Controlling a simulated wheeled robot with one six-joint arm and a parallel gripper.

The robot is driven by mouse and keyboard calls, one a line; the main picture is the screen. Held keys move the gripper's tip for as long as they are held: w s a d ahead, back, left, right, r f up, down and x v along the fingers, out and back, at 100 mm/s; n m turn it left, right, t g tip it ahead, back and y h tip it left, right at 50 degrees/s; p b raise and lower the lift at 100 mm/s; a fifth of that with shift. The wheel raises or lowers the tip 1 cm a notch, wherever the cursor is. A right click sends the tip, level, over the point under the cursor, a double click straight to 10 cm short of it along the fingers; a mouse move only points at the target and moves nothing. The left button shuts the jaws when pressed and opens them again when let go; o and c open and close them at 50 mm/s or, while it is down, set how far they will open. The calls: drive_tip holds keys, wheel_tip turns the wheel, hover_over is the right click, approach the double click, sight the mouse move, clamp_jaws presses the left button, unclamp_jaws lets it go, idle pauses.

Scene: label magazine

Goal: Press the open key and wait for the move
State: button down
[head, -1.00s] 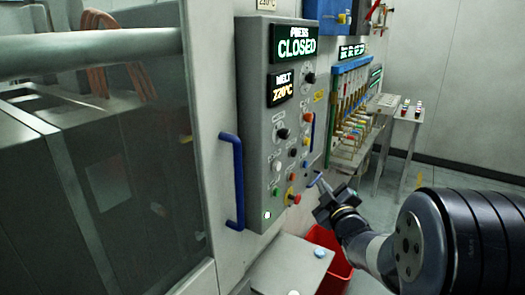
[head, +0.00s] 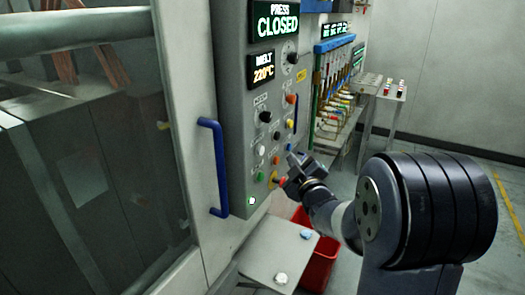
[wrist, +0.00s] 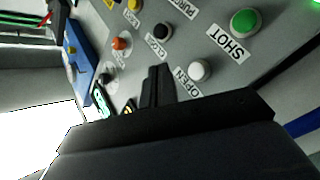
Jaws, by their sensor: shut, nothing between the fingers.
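The open key is a white round button labelled OPEN (wrist: 200,70) in the wrist view, just right of my fingertips. It also shows as a pale button on the grey control panel (head: 234,100) in the head view. My gripper (head: 292,160) is shut and empty in front of the panel's lower right part. In the wrist view its dark fingers (wrist: 157,75) point at the panel between the OPEN and CLOSE keys; I cannot tell whether they touch it. The press display (head: 277,21) reads CLOSED.
A green SHOT key (wrist: 245,21) and a black CLOSE key (wrist: 164,31) sit close to the open key. A blue handle (head: 219,170) stands left of the panel. A small grey shelf (head: 262,258) and a red bin (head: 322,262) are below.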

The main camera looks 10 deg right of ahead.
sight(261, 151)
drive_tip(key=w+a, duration=0.3)
drive_tip(key=a, duration=0.2)
drive_tip(key=shift+w+b, duration=0.3)
drive_tip(key=shift+b, duration=0.15)
idle(1.7)
drive_tip(key=shift+w+a+b, duration=0.2)
drive_tip(key=shift+a+b, duration=0.1)
drive_tip(key=shift+b, duration=0.35)
